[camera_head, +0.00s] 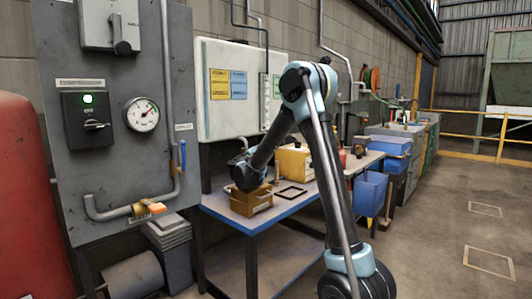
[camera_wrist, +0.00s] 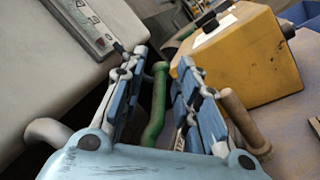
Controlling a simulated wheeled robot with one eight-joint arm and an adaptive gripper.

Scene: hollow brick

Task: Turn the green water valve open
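A green handle (camera_wrist: 157,108), a smooth bar, shows in the wrist view between the two fingers of my gripper (camera_wrist: 165,60). The fingers are apart, with the green bar nearer the left finger. I cannot tell whether either finger touches it. Its lower end is hidden behind my gripper's body. In the head view my arm reaches to the wall side of the workbench, and I cannot make out the green handle there. A tan bar (camera_wrist: 240,118) stands just right of the right finger in the wrist view.
A yellow box (camera_wrist: 243,58) stands close on the right; it also shows on the blue-edged workbench (camera_head: 226,215). A pale wall cabinet (camera_head: 230,110) is behind. A grey panel (camera_head: 110,170) with a gauge (camera_head: 141,114), blue lever (camera_head: 182,154) and orange-handled fitting (camera_head: 150,208) stands left.

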